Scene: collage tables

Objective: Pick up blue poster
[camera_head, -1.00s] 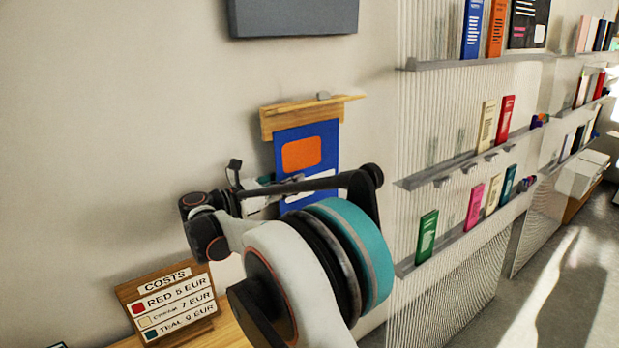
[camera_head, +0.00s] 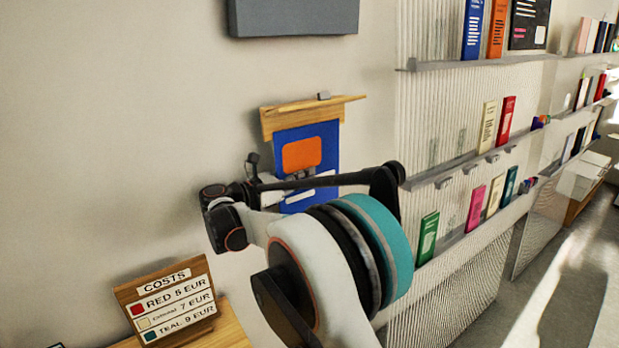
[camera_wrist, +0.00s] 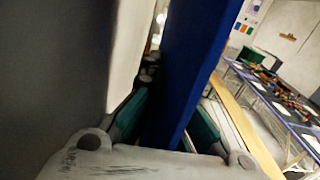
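The blue poster (camera_head: 291,134), with an orange rounded block and white shapes, hangs from a wooden holder on the wall. My gripper (camera_head: 302,174) is in front of its lower half and hides part of it. In the wrist view the poster (camera_wrist: 193,60) shows as a dark blue band running down between the two teal-padded fingers of my gripper (camera_wrist: 168,120). One finger is on each side of it. I cannot tell whether the pads press on it. The poster hangs at the wooden holder (camera_head: 310,112).
A grey panel (camera_head: 292,18) is above on the wall. A costs sign (camera_head: 168,302) stands on a wooden table (camera_head: 228,330) at lower left. Ribbed shelving (camera_head: 432,65) with several books is close on the right. The left wall is bare.

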